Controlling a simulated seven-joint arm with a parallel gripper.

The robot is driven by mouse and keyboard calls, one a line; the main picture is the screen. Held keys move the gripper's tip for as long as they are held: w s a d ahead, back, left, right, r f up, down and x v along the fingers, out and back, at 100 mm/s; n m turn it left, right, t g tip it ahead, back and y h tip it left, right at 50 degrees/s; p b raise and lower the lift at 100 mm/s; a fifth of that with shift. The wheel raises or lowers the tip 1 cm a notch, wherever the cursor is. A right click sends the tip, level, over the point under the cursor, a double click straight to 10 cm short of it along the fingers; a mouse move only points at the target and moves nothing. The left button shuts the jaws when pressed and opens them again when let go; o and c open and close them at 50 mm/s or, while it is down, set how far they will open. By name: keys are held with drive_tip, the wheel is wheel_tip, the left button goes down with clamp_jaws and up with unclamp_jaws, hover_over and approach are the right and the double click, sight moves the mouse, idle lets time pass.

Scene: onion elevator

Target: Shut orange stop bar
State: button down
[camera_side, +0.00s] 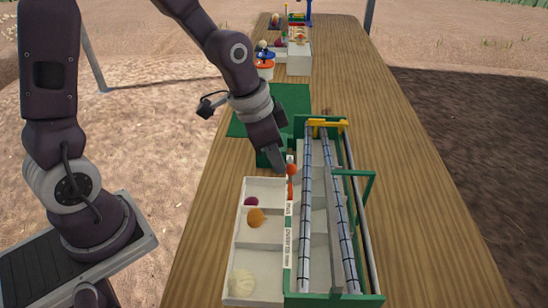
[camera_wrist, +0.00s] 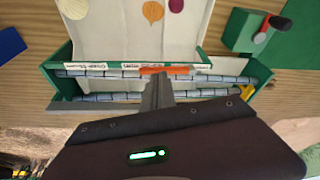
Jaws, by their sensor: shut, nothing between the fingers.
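The orange stop bar (camera_wrist: 176,70) lies along the labelled white edge between the rollers and the white tray in the wrist view. In the side view it is a small orange strip (camera_side: 290,191) near the far end of that edge. My gripper (camera_wrist: 157,78) is shut and empty, its fingertips at the bar's near side. I cannot tell whether they touch it. In the side view my gripper (camera_side: 284,172) points down beside the far end of the bar and partly hides that area. The green roller frame (camera_side: 369,190) stands to its right.
The white tray (camera_side: 262,237) holds a dark red onion (camera_side: 251,201), an orange onion (camera_side: 256,217) and a pale onion (camera_side: 242,283). A green box (camera_wrist: 243,30) with a red-and-black lever (camera_wrist: 273,30) stands beside the tray. The table's right side is clear.

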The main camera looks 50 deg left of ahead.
drive_tip(key=shift+d, duration=0.1)
drive_tip(key=d+n, duration=0.1)
drive_tip(key=w+d+n, duration=0.1)
drive_tip(key=n, duration=0.1)
drive_tip(key=shift+y, duration=0.4)
drive_tip(key=w+n, duration=0.1)
drive_tip(key=n, duration=0.1)
drive_tip(key=w+d+n+y, duration=0.1)
drive_tip(key=w+n, duration=0.1)
drive_tip(key=n, duration=0.1)
drive_tip(key=shift+d+n+y, duration=0.3)
drive_tip(key=shift+d, duration=0.1)
drive_tip(key=w+n, duration=0.1)
drive_tip(key=n, duration=0.1)
drive_tip(key=shift+w+d+n+y, duration=0.2)
drive_tip(key=shift+w+n+y, duration=0.1)
drive_tip(key=shift+w+y, duration=0.1)
drive_tip(key=shift+w, duration=0.45)
